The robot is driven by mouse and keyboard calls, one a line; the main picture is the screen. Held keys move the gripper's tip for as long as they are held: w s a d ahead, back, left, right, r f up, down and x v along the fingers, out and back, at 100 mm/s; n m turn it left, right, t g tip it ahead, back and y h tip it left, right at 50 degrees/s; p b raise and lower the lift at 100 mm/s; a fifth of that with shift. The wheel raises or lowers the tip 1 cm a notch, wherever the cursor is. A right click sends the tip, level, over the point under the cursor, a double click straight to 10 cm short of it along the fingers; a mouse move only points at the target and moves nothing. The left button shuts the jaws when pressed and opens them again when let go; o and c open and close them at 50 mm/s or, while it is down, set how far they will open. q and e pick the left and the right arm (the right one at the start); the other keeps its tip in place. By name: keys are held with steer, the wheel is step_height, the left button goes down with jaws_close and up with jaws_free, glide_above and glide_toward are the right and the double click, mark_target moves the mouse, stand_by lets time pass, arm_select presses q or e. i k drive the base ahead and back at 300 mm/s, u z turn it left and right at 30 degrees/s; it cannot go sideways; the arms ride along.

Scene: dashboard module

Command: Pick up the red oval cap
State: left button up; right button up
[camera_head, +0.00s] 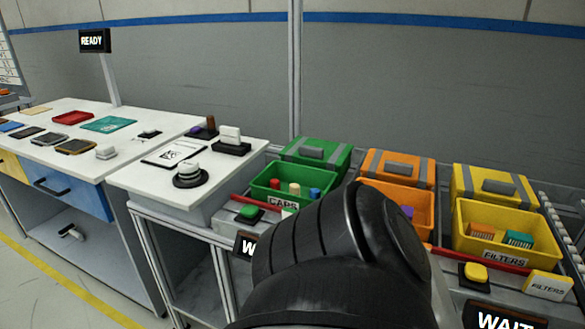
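A green bin (262,192) labelled CAPS stands right of the white tabletop. Several small caps stick up in it. A red one (275,183) is at the left, a cream one beside it and a blue one (315,193) at the right. The red one is small here, so I cannot tell whether it is oval. A large black link of my own arm fills the lower middle and hides part of the bin's right front area. Neither of my grippers shows.
Green, orange and yellow lidded boxes (490,188) stand behind the bins. A yellow FILTERS bin (464,236) is at right. A white table (130,178) with a round black-and-white device (190,175) is at left. A red bar runs along the bins' front.

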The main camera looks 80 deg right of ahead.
mark_target(275, 184)
steer(key=k, duration=0.1)
steer(key=z, duration=1.65)
